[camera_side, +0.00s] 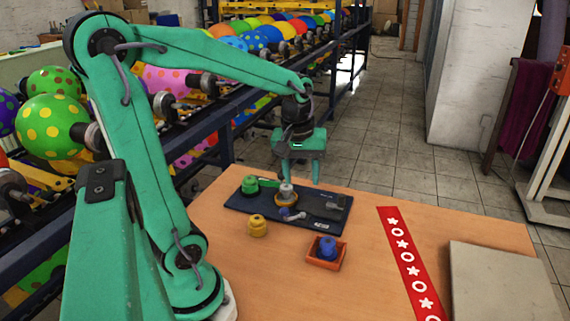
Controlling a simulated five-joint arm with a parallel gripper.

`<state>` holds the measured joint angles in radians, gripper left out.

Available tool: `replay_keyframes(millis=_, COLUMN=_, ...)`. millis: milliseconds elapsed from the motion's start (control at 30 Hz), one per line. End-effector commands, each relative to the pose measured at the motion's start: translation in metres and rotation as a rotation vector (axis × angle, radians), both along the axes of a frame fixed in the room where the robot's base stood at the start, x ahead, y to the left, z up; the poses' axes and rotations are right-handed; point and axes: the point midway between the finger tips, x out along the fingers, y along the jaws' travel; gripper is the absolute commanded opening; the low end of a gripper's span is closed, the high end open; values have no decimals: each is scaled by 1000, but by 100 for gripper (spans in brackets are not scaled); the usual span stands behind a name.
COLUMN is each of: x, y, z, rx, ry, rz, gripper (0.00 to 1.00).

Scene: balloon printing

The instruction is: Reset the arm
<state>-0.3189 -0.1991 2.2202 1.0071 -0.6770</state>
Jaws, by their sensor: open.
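My green arm rises from the left side of the wooden table (390,275) and reaches across to the right. My gripper (301,180) points down above the far part of a dark tray (325,220). It is open, with its two fingers apart, and nothing shows between them. It looks clear of the things on the tray, though the exact height is hard to judge.
On the tray are a green knob-like piece (249,186) and a grey piece with a yellow base (286,193). A yellow piece (257,226) stands in front. An orange box (325,262) holds a blue piece (327,246). A red patterned strip (408,256) and grey board (500,284) lie right. Balloon racks stand behind.

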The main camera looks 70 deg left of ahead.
Motion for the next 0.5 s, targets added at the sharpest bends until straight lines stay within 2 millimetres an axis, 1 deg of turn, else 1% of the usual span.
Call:
replay_keyframes(millis=33, x=-4, y=-10, z=6, rx=15, ry=-28, rz=-71, gripper=46)
replay_keyframes(millis=200, x=-17, y=-35, z=21, rx=66, ry=-107, rz=-303, gripper=46)
replay_keyframes(millis=500, x=-44, y=-74, z=37, rx=174, ry=-244, rz=-699, gripper=46)
